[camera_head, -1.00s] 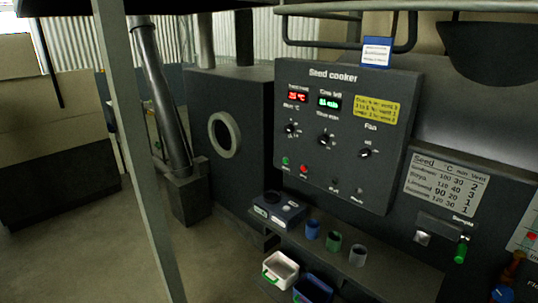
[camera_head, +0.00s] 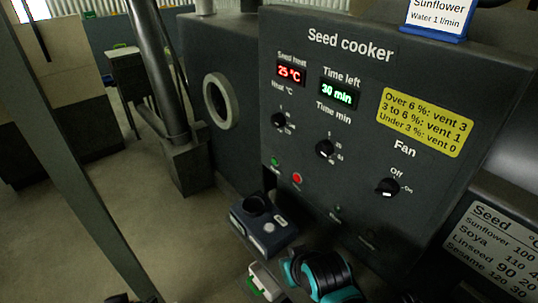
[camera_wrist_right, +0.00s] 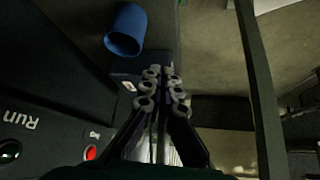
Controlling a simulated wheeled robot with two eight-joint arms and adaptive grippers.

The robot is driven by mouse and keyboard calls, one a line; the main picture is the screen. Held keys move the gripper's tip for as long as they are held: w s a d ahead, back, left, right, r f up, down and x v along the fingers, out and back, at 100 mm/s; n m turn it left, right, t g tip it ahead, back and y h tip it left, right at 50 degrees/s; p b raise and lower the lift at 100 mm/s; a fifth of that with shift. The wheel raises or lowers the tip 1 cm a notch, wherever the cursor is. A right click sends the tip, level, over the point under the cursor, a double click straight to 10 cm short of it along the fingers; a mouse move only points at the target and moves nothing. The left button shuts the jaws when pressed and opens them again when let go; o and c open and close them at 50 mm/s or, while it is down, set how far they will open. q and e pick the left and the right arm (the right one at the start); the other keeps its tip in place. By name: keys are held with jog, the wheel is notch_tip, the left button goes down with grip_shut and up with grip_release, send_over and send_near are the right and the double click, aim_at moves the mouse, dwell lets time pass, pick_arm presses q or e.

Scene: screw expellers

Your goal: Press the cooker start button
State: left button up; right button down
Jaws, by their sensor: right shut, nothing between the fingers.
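The seed cooker's dark control panel (camera_head: 345,130) faces me in the head view. A small green button (camera_head: 275,161) sits low on its left side, with a red button (camera_head: 297,177) beside it to the right. My right arm rises from the bottom of the head view below the panel; its fingertips cannot be made out there. In the right wrist view my right gripper (camera_wrist_right: 162,85) is shut and empty. The green button is not clear there. My left gripper is not in view.
A dark blue-grey device (camera_head: 265,222) stands on the ledge below the panel, with a white-and-green container (camera_head: 265,283) nearer. A blue cup (camera_wrist_right: 127,30) lies near my right gripper. A grey post (camera_head: 75,150) crosses the left side. Fan, heat and time knobs project from the panel.

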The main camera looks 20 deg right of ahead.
aim_at(275, 161)
jog(key=shift+s+a, duration=0.1)
jog(key=shift+s, duration=0.05)
jog(key=w+a+r+n+t+h+p, duration=0.2)
jog(key=w+r+n+h+p, duration=0.1)
jog(key=w, duration=0.8)
jog(key=w+a+r+n+t+h+p, duration=0.2)
jog(key=w+r+n+p, duration=0.3)
jog(key=w, duration=0.7)
jog(key=shift+w+a+r+h+p, duration=0.15)
jog(key=shift+a+r+h+p, duration=0.55)
jog(key=shift+r, duration=0.25)
jog(key=w+d, duration=0.3)
jog(key=d, duration=0.5)
jog(key=shift+d, duration=0.15)
